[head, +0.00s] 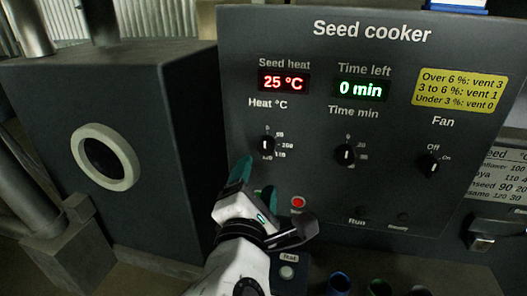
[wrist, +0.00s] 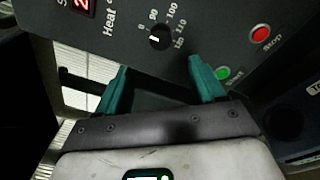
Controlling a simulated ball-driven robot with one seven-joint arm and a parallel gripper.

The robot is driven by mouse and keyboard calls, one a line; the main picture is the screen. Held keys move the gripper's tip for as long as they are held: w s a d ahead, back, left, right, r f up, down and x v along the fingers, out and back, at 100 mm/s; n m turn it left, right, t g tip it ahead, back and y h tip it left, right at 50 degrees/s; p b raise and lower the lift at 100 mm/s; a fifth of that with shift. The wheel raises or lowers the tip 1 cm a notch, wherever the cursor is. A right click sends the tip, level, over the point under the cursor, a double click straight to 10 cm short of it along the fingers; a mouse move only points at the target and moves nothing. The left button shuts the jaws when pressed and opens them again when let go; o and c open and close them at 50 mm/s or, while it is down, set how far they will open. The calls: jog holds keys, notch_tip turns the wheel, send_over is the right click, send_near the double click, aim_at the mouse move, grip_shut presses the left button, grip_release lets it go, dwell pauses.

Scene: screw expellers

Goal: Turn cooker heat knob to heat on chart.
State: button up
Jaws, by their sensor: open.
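The round black heat knob (head: 267,146) sits on the dark seed cooker panel (head: 310,190), below the label "Heat °C". Its scale runs from 0 to 120; I cannot read its pointer surely. The red seed heat display (head: 284,82) reads 25 °C. My gripper (head: 256,181) is open and empty, below the knob in the head view. In the wrist view the knob (wrist: 160,37) lies beyond the gap between the teal fingers of my gripper (wrist: 158,68), not between them. The chart (head: 507,172) at the right edge is cut off; readable numbers include 100, 110, 90 and 120.
The time knob (head: 346,154) and fan knob (head: 430,164) lie right of the heat knob. A red stop button (head: 298,202) is close to my gripper; the green start button (wrist: 222,73) shows in the wrist view. A dark box (head: 110,120) stands left.

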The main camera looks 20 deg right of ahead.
aim_at(265, 150)
jog(key=p+x, duration=0.1)
jog(key=x, duration=0.9)
jog(key=shift+d+f+p, duration=0.1)
jog(key=shift+f+p, duration=0.05)
jog(key=shift+p, duration=0.15)
jog(key=c, duration=1)
